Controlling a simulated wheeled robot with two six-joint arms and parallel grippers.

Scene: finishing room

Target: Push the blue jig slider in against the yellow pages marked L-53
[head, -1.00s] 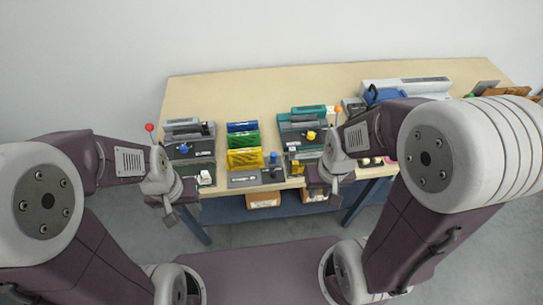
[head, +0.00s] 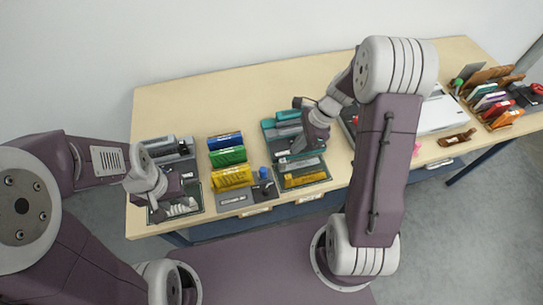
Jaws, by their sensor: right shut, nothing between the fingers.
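A blue knob (head: 264,172) stands on a dark slider block at the right end of the front-middle jig. A block of yellow pages (head: 232,177) lies just behind and to the left of it, with green and blue blocks behind. More yellow pages (head: 304,180) lie in the teal-backed jig to the right. I cannot read L-53 on either. My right gripper (head: 301,144) is shut and empty above the teal-backed jig, hiding part of it. My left gripper (head: 157,208) is over the left jig; its finger opening is unclear, and it hides that jig's middle.
The jigs stand along the front of a light wooden table (head: 215,97), clear behind them. A pale grey machine (head: 440,112) stands to the right, with a rack of coloured books (head: 495,103) beyond it. A brown wooden piece (head: 456,137) lies near the front edge.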

